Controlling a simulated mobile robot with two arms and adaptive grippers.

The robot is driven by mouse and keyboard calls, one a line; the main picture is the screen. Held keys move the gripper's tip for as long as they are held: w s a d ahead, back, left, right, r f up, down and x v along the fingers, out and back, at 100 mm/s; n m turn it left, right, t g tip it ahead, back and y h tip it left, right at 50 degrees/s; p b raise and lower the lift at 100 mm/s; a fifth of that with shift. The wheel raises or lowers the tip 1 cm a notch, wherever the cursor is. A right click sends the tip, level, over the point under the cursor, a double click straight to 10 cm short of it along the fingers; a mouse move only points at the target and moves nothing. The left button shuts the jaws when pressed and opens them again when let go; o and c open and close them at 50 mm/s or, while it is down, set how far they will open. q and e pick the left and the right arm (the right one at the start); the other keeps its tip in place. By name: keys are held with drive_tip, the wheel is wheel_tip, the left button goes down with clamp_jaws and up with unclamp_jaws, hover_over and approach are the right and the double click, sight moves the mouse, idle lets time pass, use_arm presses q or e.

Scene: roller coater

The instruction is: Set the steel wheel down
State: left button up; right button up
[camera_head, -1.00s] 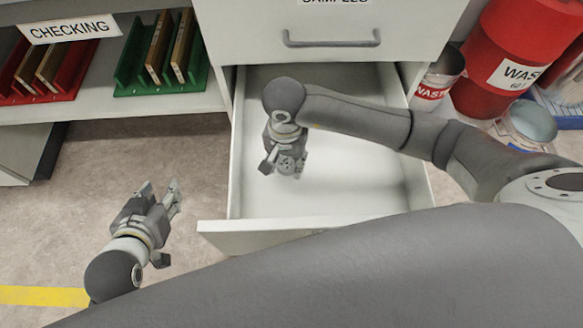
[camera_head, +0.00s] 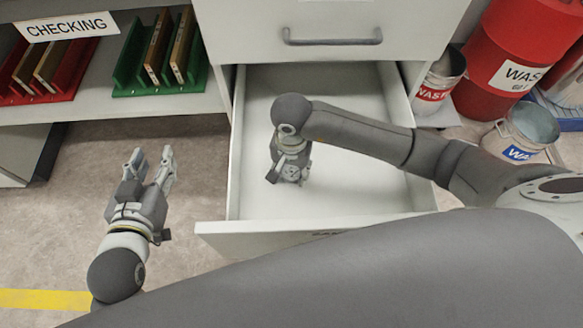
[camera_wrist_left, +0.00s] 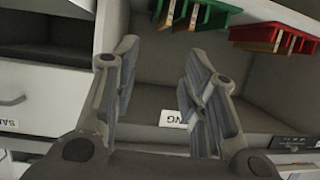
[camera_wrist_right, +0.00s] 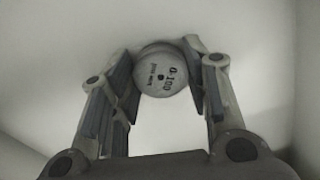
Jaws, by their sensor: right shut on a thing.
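The steel wheel (camera_wrist_right: 161,75) is a small pale grey disc with dark print, including "0.100", on its face. It shows between the fingers of my right gripper (camera_wrist_right: 163,80) in the right wrist view. My right gripper is shut on it, inside the open drawer (camera_head: 330,205). In the head view the gripper (camera_head: 290,175) points down into the drawer, and the wheel is hard to make out there. I cannot tell whether the wheel touches the drawer floor. My left gripper (camera_head: 150,165) is open and empty over the floor, left of the drawer.
The drawer's front panel and side walls surround my right gripper; its floor is otherwise clear. A green rack (camera_head: 130,72) and red rack (camera_head: 62,88) stand on the shelf at left. A red waste drum (camera_head: 500,60) and waste buckets (camera_head: 525,130) stand at right.

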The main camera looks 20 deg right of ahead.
sight(291, 172)
drive_tip(key=shift+f, duration=0.1)
drive_tip(key=o, duration=1.1)
use_arm(q)
drive_tip(key=shift+w+r, duration=0.15)
drive_tip(key=shift+r, duration=0.15)
drive_tip(key=shift+f, duration=0.1)
use_arm(e)
wheel_tip(291, 172, up, 5)
drive_tip(key=shift+f+p, duration=0.1)
drive_tip(key=shift+p, duration=0.65)
use_arm(q)
drive_tip(key=s+a+f+g+y+p, duration=0.1)
drive_tip(key=s+a+f+g, duration=0.3)
drive_tip(key=s+f+g, duration=0.4)
drive_tip(key=shift+s+a+f+n+y+p, duration=0.25)
drive_tip(key=shift+s+f+y, duration=0.55)
drive_tip(key=shift+s, duration=1)
use_arm(e)
drive_tip(key=shift+r, duration=3.75)
use_arm(q)
drive_tip(key=shift+d, duration=0.1)
